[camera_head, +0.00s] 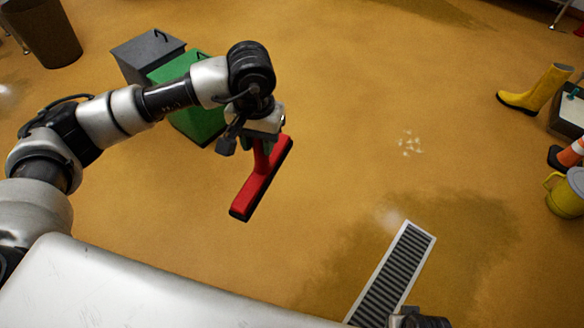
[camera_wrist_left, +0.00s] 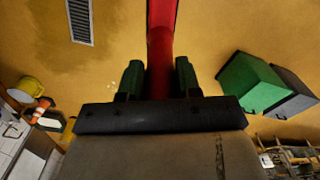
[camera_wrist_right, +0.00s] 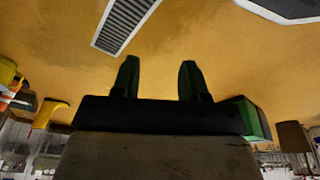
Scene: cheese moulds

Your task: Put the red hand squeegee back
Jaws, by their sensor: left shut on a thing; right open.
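The red hand squeegee (camera_head: 261,180) has a red body with a dark rubber edge. My left gripper (camera_head: 262,140) is shut on its handle and holds it above the floor, left of the middle of the head view. In the left wrist view the red handle (camera_wrist_left: 160,50) runs up between the two green fingers of the left gripper (camera_wrist_left: 160,80). My right gripper (camera_wrist_right: 159,80) is open, with nothing between its green fingers. In the head view only a dark bit of the right arm shows at the bottom edge. No holder for the squeegee can be made out.
A green bin (camera_head: 197,118) and a grey bin (camera_head: 148,52) stand behind my left arm. A floor drain grate (camera_head: 392,275) lies at lower right. A yellow boot (camera_head: 540,90), an orange cone (camera_head: 570,153) and a yellow bucket (camera_head: 566,196) are at the right. The middle floor is wet in places.

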